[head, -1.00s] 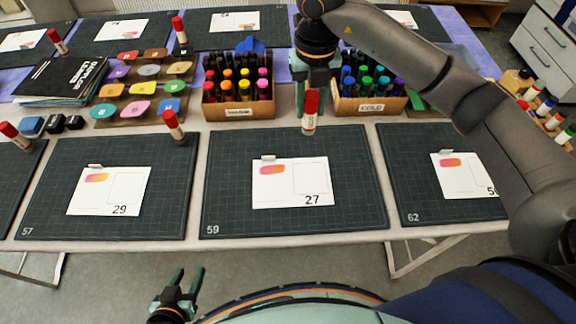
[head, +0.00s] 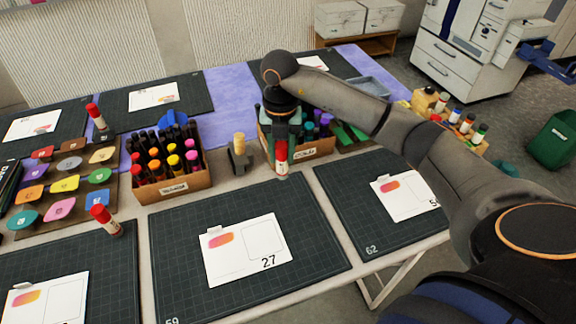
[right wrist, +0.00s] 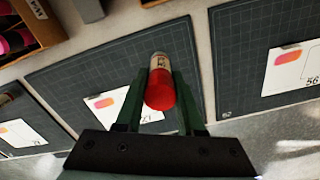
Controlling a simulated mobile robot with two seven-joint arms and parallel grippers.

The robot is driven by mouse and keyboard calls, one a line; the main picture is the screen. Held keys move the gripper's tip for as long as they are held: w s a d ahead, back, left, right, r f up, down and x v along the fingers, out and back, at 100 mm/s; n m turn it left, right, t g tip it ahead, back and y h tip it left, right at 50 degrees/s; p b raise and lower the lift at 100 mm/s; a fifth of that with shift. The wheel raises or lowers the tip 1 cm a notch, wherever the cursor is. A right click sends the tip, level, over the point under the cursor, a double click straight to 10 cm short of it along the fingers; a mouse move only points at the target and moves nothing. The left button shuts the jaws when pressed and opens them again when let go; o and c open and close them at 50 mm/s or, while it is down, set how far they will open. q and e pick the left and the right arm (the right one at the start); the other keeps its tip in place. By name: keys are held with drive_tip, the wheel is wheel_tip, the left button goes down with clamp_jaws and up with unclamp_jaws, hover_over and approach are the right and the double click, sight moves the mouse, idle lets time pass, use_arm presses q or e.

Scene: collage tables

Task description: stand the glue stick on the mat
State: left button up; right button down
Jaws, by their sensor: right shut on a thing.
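My right gripper (head: 281,143) is shut on a glue stick (head: 281,158) with a red cap and a pale label. The stick looks about upright, cap up, by the back edge of the dark mat marked 59 (head: 180,275). In the right wrist view the red cap of the glue stick (right wrist: 160,92) lies between the two green fingers (right wrist: 158,80). I cannot tell whether its base touches anything. A card numbered 27 (head: 225,268) lies on that mat. My left gripper is out of view.
A box of warm-coloured markers (head: 195,184) and a second marker box (head: 318,148) stand behind the mat, with a wooden-handled object (head: 239,155) between them. Mat 62 (head: 345,200) lies to the right.

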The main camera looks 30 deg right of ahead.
drive_tip(key=f, duration=0.2)
drive_tip(key=d+f, duration=0.1)
drive_tip(key=f, duration=0.1)
drive_tip(key=d+f, duration=0.1)
drive_tip(key=f, duration=0.1)
drive_tip(key=shift+w+d, duration=0.1)
drive_tip(key=shift+d, duration=0.05)
drive_tip(key=shift+r, duration=0.1)
drive_tip(key=shift+s+f, duration=0.2)
drive_tip(key=shift+f, duration=0.5)
drive_tip(key=c, duration=0.8)
unclamp_jaws()
drive_tip(key=shift+f, duration=0.1)
drive_tip(key=shift+c, duration=0.2)
drive_tip(key=o, duration=0.3)
drive_tip(key=shift+w, duration=0.15)
